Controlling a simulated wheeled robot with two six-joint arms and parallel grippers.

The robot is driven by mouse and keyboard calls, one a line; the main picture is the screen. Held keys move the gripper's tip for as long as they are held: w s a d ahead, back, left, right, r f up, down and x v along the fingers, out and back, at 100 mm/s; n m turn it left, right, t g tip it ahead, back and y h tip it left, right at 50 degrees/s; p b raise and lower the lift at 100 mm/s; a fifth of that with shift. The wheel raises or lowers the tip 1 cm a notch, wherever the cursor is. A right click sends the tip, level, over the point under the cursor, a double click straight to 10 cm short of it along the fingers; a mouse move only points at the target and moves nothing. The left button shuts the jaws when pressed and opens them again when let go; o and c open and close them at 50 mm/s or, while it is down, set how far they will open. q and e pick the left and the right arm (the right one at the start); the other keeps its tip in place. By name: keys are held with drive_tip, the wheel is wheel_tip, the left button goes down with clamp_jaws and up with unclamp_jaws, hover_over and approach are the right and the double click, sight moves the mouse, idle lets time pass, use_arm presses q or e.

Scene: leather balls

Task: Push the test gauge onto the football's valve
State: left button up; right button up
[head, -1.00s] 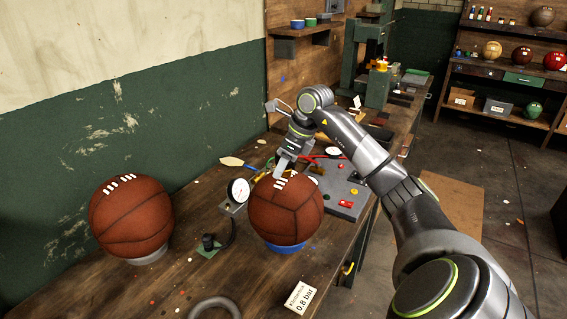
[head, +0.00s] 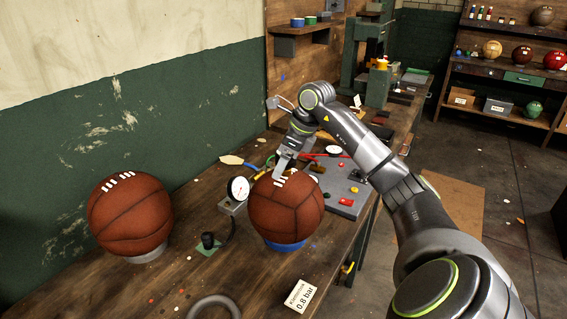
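A brown leather ball (head: 287,217) with white laces on top sits on a blue ring (head: 283,245) in the middle of the bench. A second brown laced ball (head: 130,218) sits on a grey ring at the left. A round white dial gauge (head: 238,188) stands just left of the middle ball. My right gripper (head: 280,170) points down at the top of the middle ball, beside the laces. Whether it touches the ball or holds anything cannot be told. No valve can be made out. My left gripper is not in view.
A black knob-like part (head: 208,239) on a green pad lies between the balls. A grey panel (head: 345,203) with coloured buttons is behind the middle ball, with a small dial (head: 334,150). A "0.8 bar" card (head: 301,296) and a dark ring (head: 214,306) lie at the front.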

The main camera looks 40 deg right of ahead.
drive_tip(key=b+v, duration=0.1)
drive_tip(key=v, duration=1.5)
drive_tip(key=shift+s+d+r, duration=0.15)
drive_tip(key=shift+s+r, duration=0.05)
drive_tip(key=shift+r, duration=0.15)
drive_tip(key=shift+f, duration=0.1)
